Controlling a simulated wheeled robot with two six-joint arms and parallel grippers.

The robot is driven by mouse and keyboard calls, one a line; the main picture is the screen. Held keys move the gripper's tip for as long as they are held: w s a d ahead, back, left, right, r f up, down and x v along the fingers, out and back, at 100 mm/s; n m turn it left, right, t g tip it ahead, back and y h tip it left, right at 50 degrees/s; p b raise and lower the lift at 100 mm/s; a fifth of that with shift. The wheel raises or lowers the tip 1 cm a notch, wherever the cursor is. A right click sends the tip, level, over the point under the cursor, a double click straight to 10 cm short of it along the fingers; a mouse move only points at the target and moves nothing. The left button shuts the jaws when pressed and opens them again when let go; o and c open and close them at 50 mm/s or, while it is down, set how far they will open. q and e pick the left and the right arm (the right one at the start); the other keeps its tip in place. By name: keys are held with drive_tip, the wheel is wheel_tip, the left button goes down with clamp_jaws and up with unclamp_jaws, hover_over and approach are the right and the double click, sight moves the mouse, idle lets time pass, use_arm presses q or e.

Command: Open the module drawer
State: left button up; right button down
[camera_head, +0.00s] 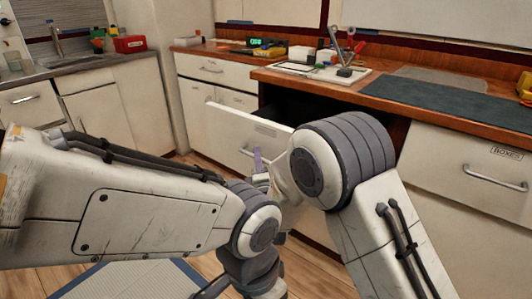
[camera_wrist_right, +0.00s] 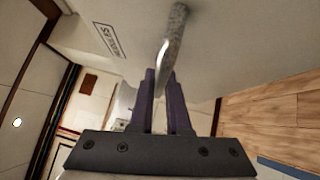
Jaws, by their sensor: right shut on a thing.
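The module drawer (camera_head: 232,126) is a white front with a small label, standing out from the counter with a dark gap behind its top edge. Its bar handle (camera_head: 246,152) is partly hidden by my right gripper (camera_head: 259,163). In the right wrist view the purple fingers of my right gripper (camera_wrist_right: 160,103) are shut on the metal handle (camera_wrist_right: 172,38). The label (camera_wrist_right: 105,40) shows on the white front beside the handle. My left arm comes in from the left, and its gripper is out of view.
A wooden counter (camera_head: 408,108) with a dark mat (camera_head: 430,96) and a white tray (camera_head: 318,72) runs above. Another labelled drawer (camera_head: 468,172) is shut at the right. A sink counter (camera_head: 80,66) stands at the back left. Wooden floor (camera_head: 315,270) shows below.

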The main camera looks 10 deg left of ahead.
drive_tip(key=shift+s+a+f, duration=0.1)
drive_tip(key=shift+s+a, duration=0.25)
drive_tip(key=shift+s, duration=0.35)
drive_tip(key=c, duration=0.9)
unclamp_jaws()
